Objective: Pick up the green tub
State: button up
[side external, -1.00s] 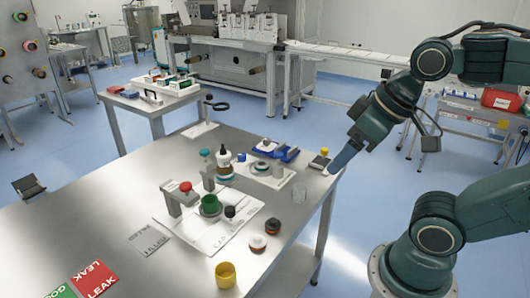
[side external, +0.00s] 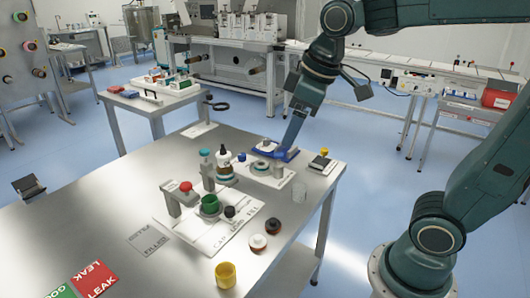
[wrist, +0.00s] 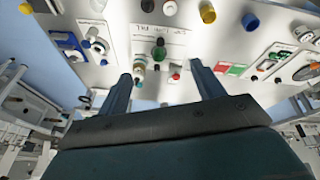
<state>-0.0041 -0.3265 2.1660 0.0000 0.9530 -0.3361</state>
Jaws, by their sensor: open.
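The green tub (side external: 210,205) stands on a white sheet (side external: 232,238) near the middle of the metal table, beside a grey stand with a red knob (side external: 186,187). In the wrist view the green tub (wrist: 160,53) appears small, in the gap between and beyond my fingertips. My gripper (side external: 281,150) is in the air at the table's back right, in line with the blue tray (side external: 288,155) and apart from the tub. In the wrist view my gripper (wrist: 160,72) has its two fingers wide apart with nothing between them.
A dropper bottle (side external: 223,158) and a teal-capped item (side external: 207,160) stand behind the tub. A clear cup (side external: 299,192) stands at right. The table's left part is mostly bare.

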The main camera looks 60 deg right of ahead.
jog(key=w+f+n+g, duration=0.1)
jog(key=w+f+n, duration=0.2)
jog(key=w+f, duration=0.3)
jog(key=w+f+n+g, duration=0.1)
jog(key=w+f+n, duration=0.2)
jog(key=w+f, duration=0.3)
jog(key=w+f+n+g, duration=0.2)
jog(key=w+f, duration=0.4)
jog(key=w, duration=0.8)
jog(key=shift+w+a+n, duration=0.25)
jog(key=shift+a+n, duration=0.1)
jog(key=shift+n, duration=0.45)
send_over(211, 199)
jog(key=s+a, duration=0.1)
jog(key=shift+a+f, duration=0.15)
jog(key=shift+f, duration=4.05)
jog(key=shift+s+f, duration=0.15)
jog(key=shift+f, duration=1.15)
jog(key=shift+s+f, duration=0.1)
jog(key=shift+f, duration=1.2)
